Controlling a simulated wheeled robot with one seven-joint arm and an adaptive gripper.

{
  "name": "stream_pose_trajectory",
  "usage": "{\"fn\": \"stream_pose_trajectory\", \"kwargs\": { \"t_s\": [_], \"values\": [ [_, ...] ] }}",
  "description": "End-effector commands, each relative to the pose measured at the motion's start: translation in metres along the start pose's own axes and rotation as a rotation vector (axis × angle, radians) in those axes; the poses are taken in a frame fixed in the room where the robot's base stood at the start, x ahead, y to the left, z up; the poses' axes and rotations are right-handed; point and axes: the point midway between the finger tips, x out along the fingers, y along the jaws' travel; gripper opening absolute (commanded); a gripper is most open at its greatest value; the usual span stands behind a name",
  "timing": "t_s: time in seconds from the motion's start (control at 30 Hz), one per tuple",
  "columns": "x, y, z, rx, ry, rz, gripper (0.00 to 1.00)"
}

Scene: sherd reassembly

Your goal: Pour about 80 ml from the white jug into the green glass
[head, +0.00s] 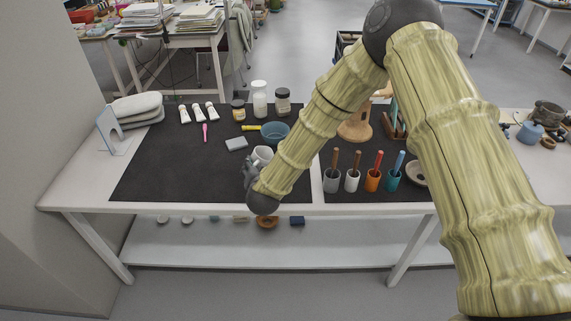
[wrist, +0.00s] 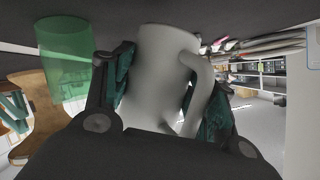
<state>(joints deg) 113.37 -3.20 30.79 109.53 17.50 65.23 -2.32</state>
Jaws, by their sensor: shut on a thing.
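The white jug (head: 262,153) is near the front of the dark mat in the head view, partly hidden by my arm. In the wrist view the jug (wrist: 158,75) fills the middle, with its handle on the right. My gripper (head: 252,172) is shut on the jug's body, one finger on each side. The wrist picture looks upside down, with the mat along the top. The green glass (wrist: 64,58) is see-through and stands on the mat left of the jug there, apart from it. I cannot make out the glass in the head view; the jug's contents are hidden.
Jars (head: 260,99) stand farther back. Several brush cups (head: 352,180) stand to the right. The mat's left front is clear.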

Motion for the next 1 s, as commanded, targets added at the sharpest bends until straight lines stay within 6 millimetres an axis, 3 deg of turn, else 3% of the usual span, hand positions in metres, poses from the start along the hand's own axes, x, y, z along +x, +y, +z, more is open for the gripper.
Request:
{"fn": "stream_pose_trajectory", "kwargs": {
  "t_s": [0.07,0.3,1.0],
  "values": [
    [0.000,0.005,-0.004,0.050,-0.006,-0.017,0.25],
    [-0.020,-0.005,-0.046,0.192,-0.027,-0.077,0.25],
    [-0.018,-0.003,-0.044,0.451,-0.068,-0.186,0.25]
  ]
}}
